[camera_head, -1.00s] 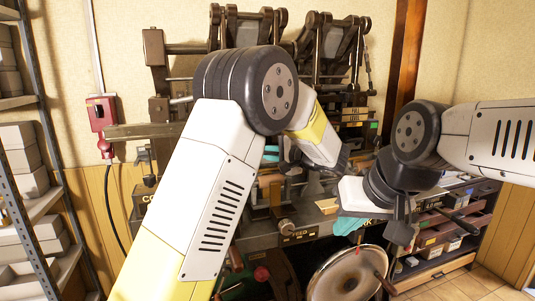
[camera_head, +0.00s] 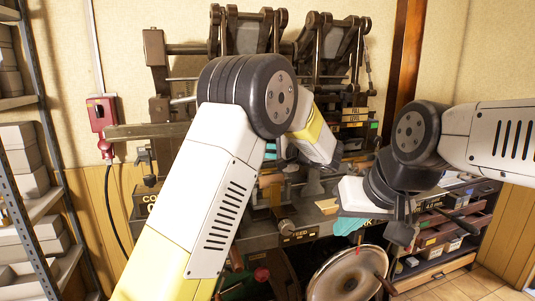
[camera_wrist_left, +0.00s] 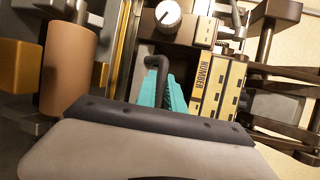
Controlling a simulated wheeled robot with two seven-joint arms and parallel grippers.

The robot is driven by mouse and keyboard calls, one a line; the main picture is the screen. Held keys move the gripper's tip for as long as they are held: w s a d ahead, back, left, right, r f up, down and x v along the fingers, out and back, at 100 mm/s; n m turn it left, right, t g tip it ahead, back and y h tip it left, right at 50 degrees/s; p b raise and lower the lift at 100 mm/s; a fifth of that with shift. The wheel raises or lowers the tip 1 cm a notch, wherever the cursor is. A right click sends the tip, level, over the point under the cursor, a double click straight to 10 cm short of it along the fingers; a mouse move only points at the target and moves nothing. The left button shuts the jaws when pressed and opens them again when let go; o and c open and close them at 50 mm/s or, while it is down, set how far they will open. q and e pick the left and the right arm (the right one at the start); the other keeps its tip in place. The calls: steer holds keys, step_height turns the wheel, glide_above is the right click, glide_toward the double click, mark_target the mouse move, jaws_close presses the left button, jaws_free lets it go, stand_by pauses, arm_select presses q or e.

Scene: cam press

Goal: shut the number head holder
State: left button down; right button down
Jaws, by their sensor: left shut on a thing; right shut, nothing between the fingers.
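A yellow-faced block lettered NUMBER (camera_wrist_left: 203,82), the only visible label for the number head holder, stands just right of my left fingers in the left wrist view. My left gripper (camera_wrist_left: 163,90) has its teal fingers closed on a dark bent handle (camera_wrist_left: 158,61). Whether that handle joins the lettered block cannot be told. In the head view the left fingers (camera_head: 270,151) show only partly behind my forearm, which hides the holder. My right gripper (camera_head: 347,226) is shut and empty, low in front of the press, at the right.
A white dial (camera_wrist_left: 167,13) sits above the left fingers. A brown cylinder (camera_wrist_left: 69,68) stands to their left. In the head view a large round disc (camera_head: 346,275) is below the press, and drawers (camera_head: 440,232) stand at the right.

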arm_select(q)
steer(key=shift+w+a, duration=0.15)
steer(key=shift+w, duration=0.4)
steer(key=c, duration=1.5)
jaws_free()
steer(key=shift+o, duration=0.2)
steer(key=shift+s, duration=0.1)
steer(key=v, duration=0.7)
steer(key=shift+s+d, duration=0.25)
steer(key=shift+a, duration=0.1)
